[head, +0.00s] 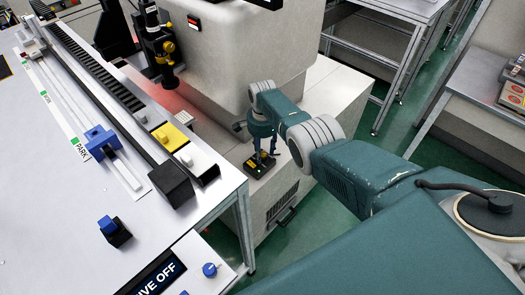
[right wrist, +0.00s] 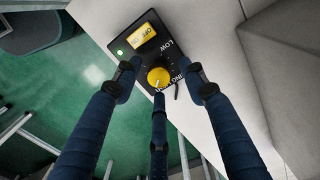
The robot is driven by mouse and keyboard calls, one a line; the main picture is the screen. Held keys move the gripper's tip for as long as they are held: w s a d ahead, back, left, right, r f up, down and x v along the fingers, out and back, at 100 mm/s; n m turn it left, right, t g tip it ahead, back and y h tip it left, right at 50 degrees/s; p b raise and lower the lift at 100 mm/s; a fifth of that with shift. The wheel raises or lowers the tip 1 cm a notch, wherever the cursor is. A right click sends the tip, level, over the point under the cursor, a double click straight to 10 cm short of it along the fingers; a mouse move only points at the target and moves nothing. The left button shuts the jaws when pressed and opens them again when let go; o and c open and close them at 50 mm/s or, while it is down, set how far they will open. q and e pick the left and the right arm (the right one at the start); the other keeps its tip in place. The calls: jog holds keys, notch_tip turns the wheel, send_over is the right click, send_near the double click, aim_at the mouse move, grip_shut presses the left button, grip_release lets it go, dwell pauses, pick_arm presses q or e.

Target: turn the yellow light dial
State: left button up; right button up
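The yellow light dial (right wrist: 158,77) is a round knob with a white mark, set on a black control box (right wrist: 176,62) lettered LOW. The box also has a yellow ON/OFF switch (right wrist: 143,38) and a lit green lamp (right wrist: 119,52). In the head view the box (head: 252,171) sits on the pale machine base. My right gripper (head: 262,145) points down over it. In the right wrist view its three fingers (right wrist: 159,84) are spread around the dial, with gaps left and right; whether the lower finger touches it I cannot tell. My left gripper is not in view.
The large pale machine (head: 240,50) stands directly behind the box. At left is a white table (head: 60,200) with a rail, a blue slider block (head: 101,141), yellow and white blocks and a blue knob (head: 210,269). Green floor lies to the right, with benches beyond.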

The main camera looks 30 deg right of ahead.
aim_at(263, 154)
jog(key=shift+r, duration=0.35)
notch_tip(263, 154, up, 11)
jog(key=shift+r, duration=0.15)
dwell(0.7)
